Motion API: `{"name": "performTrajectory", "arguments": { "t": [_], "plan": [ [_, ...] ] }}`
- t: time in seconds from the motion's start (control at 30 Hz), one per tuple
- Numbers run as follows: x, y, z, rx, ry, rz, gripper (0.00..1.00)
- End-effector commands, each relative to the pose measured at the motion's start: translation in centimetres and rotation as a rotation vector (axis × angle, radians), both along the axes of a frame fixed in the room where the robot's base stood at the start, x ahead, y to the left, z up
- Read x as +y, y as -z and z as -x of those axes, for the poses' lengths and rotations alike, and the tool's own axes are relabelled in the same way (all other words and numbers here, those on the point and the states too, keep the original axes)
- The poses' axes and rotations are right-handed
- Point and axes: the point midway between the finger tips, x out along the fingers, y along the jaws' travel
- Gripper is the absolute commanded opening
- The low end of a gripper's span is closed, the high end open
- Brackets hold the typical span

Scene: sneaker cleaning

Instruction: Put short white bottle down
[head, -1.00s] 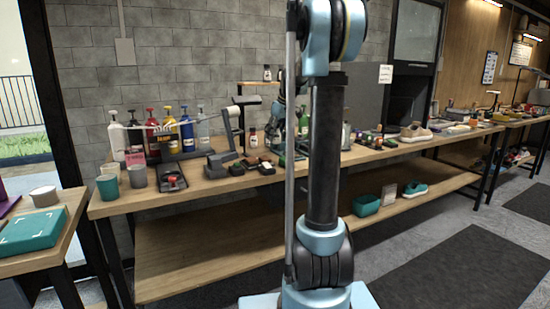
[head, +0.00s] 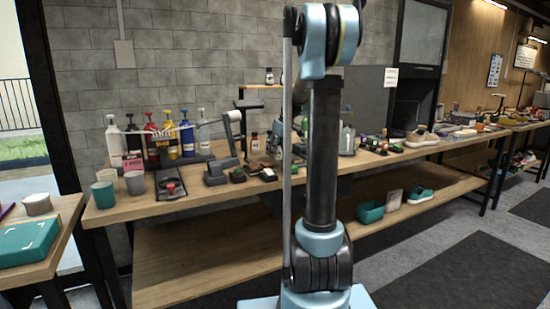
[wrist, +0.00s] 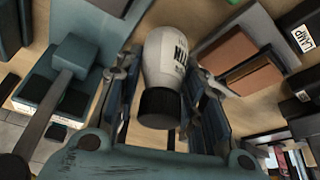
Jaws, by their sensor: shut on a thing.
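The short white bottle (wrist: 171,64) has dark lettering and a black cap (wrist: 160,107). In the wrist view it lies between the two fingers of my gripper (wrist: 164,88), which is shut on it. The cap points toward the wrist camera, and the bottle's far end is over a wooden surface. I cannot tell whether the bottle touches that surface. In the head view my own arm hides the gripper and the held bottle.
The long workbench (head: 130,208) holds several pump bottles, cups (head: 104,195) and a black tray (head: 170,184) on the left. Another small bottle (head: 255,143) stands mid-bench, and one (head: 269,76) stands on a raised shelf. Brown blocks (wrist: 228,54) lie right of my gripper.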

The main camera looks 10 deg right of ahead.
Motion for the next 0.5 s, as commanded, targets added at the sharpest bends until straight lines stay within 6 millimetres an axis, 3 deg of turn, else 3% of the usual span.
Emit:
{"name": "performTrajectory", "arguments": {
  "t": [0.17, 0.47, 0.5],
  "plan": [
    [0.0, 2.2, 0.0, 0.000, 0.000, 0.000, 0.11],
    [0.0, 2.4, 0.0, 0.000, 0.000, 0.000, 0.11],
    [0.0, 2.5, 0.0, 0.000, 0.000, 0.000, 0.38]
  ]
}}
